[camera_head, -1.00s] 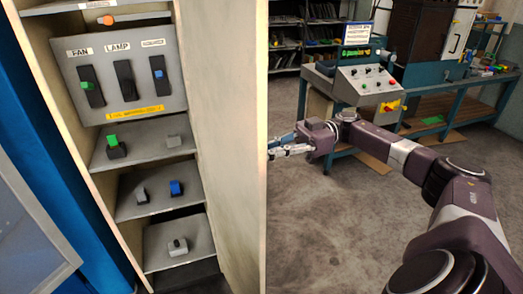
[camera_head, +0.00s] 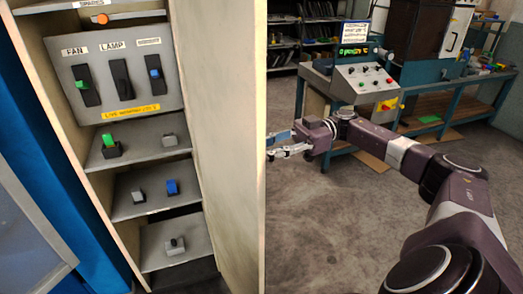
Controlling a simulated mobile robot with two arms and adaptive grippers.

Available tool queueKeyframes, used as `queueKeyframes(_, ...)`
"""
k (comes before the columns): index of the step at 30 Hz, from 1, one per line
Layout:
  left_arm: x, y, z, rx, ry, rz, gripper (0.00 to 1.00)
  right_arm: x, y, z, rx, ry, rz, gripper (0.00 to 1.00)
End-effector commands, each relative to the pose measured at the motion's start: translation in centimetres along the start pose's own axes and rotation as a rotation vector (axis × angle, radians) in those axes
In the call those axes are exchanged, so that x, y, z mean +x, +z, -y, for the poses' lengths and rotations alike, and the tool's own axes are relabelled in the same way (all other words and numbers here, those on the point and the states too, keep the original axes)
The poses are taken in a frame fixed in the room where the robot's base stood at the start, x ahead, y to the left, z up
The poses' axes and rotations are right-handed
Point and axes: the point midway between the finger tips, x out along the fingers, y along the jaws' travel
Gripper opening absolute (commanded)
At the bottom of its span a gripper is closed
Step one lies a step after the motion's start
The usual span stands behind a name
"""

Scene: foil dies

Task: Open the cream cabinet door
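The cream cabinet (camera_head: 53,96) stands at the left with its front uncovered, so its shelves show. Its cream door (camera_head: 222,130) stands open on the right side of the cabinet, a tall panel reaching the bottom of the view. My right gripper (camera_head: 272,147) is at the door's right edge, on the far side of the panel. Its two fingers show partly, one above the other, and their tips meet the door's edge or go behind it. Any handle there is hidden, and I cannot tell whether the fingers hold something. My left gripper is out of view.
Inside the cabinet are a grey panel with FAN and LAMP switches (camera_head: 123,79) and several shelves with small switches. A blue frame (camera_head: 60,190) borders it at left. A workbench with a control console (camera_head: 367,85) stands behind my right arm. Concrete floor (camera_head: 335,240) is clear.

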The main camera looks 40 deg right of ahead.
Motion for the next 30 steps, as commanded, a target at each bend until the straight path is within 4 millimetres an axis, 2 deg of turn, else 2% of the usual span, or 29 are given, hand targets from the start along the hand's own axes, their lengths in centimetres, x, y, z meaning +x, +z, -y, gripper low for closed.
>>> queueKeyframes(5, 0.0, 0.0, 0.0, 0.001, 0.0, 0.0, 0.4, -0.8, -0.1, -0.1, -0.001, 0.002, -0.001, 0.26)
queueKeyframes(18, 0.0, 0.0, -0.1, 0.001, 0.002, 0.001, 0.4, -6.5, 0.0, -0.1, -0.002, 0.003, 0.0, 0.26)
queueKeyframes(24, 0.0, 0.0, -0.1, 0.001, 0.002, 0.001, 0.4, -7.4, 0.0, 0.0, 0.0, 0.0, 0.0, 0.26)
queueKeyframes(30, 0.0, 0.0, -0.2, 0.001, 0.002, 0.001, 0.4, -7.5, 0.1, 0.0, 0.001, 0.0, 0.0, 0.26)
